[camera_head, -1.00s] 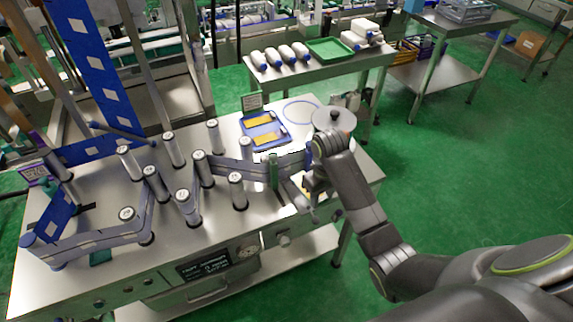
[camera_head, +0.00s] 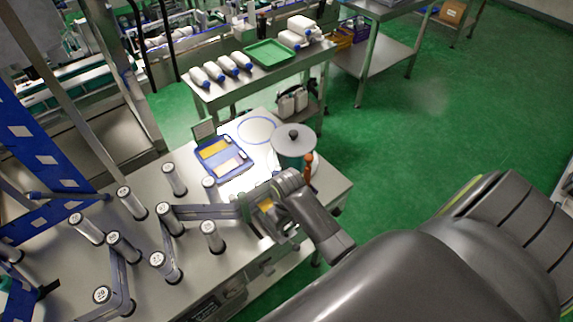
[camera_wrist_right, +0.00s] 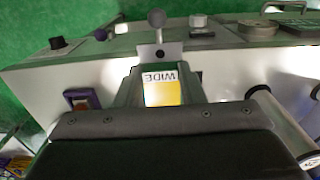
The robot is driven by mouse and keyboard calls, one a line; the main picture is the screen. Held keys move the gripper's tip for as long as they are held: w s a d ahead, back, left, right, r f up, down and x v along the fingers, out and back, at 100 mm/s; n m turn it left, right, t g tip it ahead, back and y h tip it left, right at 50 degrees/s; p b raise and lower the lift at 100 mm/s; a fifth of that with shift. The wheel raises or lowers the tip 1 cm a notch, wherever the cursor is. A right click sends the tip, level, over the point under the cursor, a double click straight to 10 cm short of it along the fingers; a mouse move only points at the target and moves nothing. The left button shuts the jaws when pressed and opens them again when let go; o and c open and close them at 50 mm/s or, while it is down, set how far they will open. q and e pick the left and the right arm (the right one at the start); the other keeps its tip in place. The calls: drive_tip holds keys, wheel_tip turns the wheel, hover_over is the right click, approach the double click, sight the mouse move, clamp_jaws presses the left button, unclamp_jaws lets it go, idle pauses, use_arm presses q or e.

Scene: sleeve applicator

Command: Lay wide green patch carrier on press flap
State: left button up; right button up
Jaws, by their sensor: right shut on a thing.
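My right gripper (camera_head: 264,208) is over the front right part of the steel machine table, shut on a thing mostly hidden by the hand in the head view. In the right wrist view, a piece with a white and yellow label reading "WIDE" (camera_wrist_right: 161,87) shows just beyond the dark gripper body; it looks like the wide patch carrier. It lies close to the machine's front edge. I cannot tell the press flap apart from the parts around it, nor whether the carrier touches it. My left gripper is not in view.
A blue tray (camera_head: 243,172) with a yellow and a pale insert lies behind the gripper. A grey-topped reel (camera_head: 294,141) stands close at its right. Several upright rollers (camera_head: 211,236) crowd the left. A ball-knob lever (camera_wrist_right: 157,19) stands beyond the label.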

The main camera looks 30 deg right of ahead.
sight(287, 237)
wheel_tip(287, 237, down, 3)
drive_tip(key=shift+f+p, duration=0.1)
drive_tip(key=shift+p, duration=0.2)
drive_tip(key=shift+f, duration=0.35)
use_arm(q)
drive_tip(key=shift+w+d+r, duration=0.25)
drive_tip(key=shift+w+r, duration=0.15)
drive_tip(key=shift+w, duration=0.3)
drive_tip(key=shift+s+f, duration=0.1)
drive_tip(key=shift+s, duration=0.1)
use_arm(e)
drive_tip(key=shift+f, duration=0.45)
drive_tip(key=o, duration=1)
drive_tip(key=shift+r, duration=0.15)
